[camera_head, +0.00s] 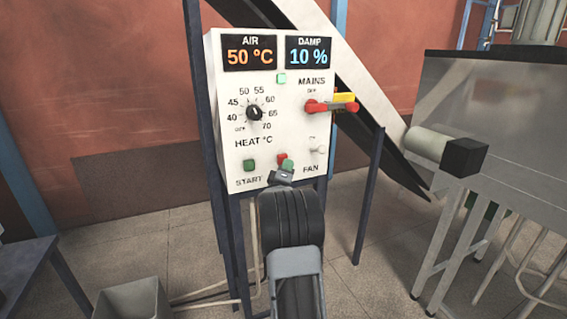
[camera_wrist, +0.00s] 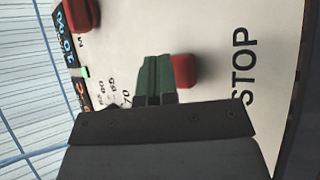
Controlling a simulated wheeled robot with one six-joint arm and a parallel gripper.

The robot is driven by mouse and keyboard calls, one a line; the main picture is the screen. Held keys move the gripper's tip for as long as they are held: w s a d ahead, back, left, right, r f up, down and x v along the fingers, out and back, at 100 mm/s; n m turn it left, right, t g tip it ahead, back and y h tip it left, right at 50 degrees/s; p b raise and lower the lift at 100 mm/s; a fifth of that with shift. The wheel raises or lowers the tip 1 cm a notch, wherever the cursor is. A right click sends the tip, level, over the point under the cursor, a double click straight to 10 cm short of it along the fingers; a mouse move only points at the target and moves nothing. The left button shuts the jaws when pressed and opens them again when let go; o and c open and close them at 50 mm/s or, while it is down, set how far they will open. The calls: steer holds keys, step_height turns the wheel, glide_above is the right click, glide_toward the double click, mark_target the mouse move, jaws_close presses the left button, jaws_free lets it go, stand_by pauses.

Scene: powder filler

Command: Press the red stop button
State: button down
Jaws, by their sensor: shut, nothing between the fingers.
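The red stop button (camera_head: 281,158) is low on the white control panel (camera_head: 225,135), and my gripper partly covers it in the head view. In the wrist view the red button (camera_wrist: 185,71) shows just right of my fingers, with the word STOP printed farther right. My gripper (camera_head: 288,164) is shut and empty in front of the panel's lower edge. Its green fingers (camera_wrist: 155,76) are side by side in the wrist view and point at the panel beside the button. I cannot tell whether they touch the button or the panel.
The green start button (camera_head: 249,165) is left of my gripper and the fan toggle (camera_head: 318,150) is right of it. Above are the heat dial (camera_head: 254,112) and the red mains switch (camera_head: 330,106). A grey bin (camera_head: 131,300) stands at lower left, and a metal machine (camera_head: 490,110) at right.

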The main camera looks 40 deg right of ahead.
steer(key=shift+w+d, duration=0.2)
steer(key=shift+w, duration=0.3)
stand_by(0.8)
steer(key=shift+s, duration=0.1)
steer(key=shift+s+a+b, duration=0.35)
steer(key=shift+s+b, duration=0.35)
steer(key=shift+s, duration=0.1)
steer(key=shift+s+a+b, duration=0.3)
steer(key=shift+s+b, duration=0.1)
steer(key=shift+s, duration=0.35)
steer(key=shift+s+a+b, duration=0.35)
steer(key=shift+s, duration=0.45)
steer(key=shift+s+a+b, duration=0.3)
steer(key=shift+s+b, duration=0.1)
steer(key=shift+s, duration=0.35)
